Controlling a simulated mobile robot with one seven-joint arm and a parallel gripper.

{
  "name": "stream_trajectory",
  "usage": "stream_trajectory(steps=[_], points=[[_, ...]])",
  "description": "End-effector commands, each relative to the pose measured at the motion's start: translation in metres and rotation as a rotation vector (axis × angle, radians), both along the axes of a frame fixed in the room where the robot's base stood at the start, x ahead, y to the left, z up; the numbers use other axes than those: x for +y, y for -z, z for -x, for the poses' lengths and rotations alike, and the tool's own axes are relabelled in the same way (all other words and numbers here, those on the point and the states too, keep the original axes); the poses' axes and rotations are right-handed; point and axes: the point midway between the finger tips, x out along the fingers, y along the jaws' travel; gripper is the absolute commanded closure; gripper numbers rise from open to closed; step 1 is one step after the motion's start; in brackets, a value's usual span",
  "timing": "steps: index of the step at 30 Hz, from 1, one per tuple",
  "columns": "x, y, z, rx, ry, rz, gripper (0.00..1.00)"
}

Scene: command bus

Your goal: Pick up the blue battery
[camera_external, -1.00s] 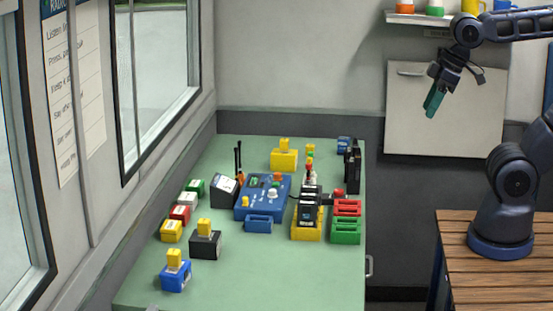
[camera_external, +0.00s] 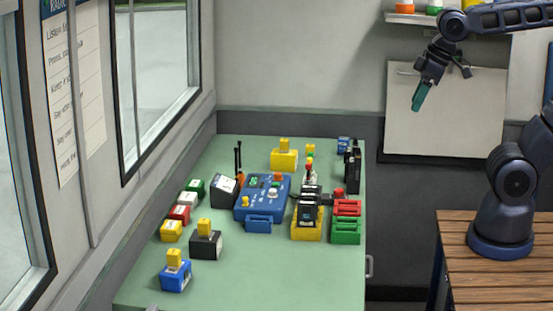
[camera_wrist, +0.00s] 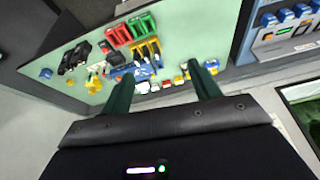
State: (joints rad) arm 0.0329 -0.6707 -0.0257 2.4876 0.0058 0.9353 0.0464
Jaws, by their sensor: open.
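A blue block with a yellow top (camera_external: 175,274) stands at the near left of the green table. A small blue block (camera_external: 344,145) sits at the far right corner; it shows in the wrist view at the left edge of the table (camera_wrist: 46,73). I cannot tell for sure which one is the blue battery. My gripper (camera_external: 419,98) is high in the air to the right of the table, tilted downward, apart from everything. In the wrist view its two green fingers (camera_wrist: 161,76) are spread with nothing between them.
The green table (camera_external: 310,272) holds a blue console (camera_external: 262,197), a black block with yellow top (camera_external: 205,244), a yellow block (camera_external: 284,160), a black radio (camera_external: 352,168), and red (camera_external: 347,208) and green (camera_external: 346,231) trays. The front right of the table is clear.

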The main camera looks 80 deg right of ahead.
Motion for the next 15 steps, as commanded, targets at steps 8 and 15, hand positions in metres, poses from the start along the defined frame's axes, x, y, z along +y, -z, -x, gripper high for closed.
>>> stream_trajectory(steps=[8,15], points=[[-0.051,-0.006,-0.07,0.03,0.222,-0.074,0.38],[-0.107,0.001,-0.125,0.046,0.418,-0.12,0.38]])
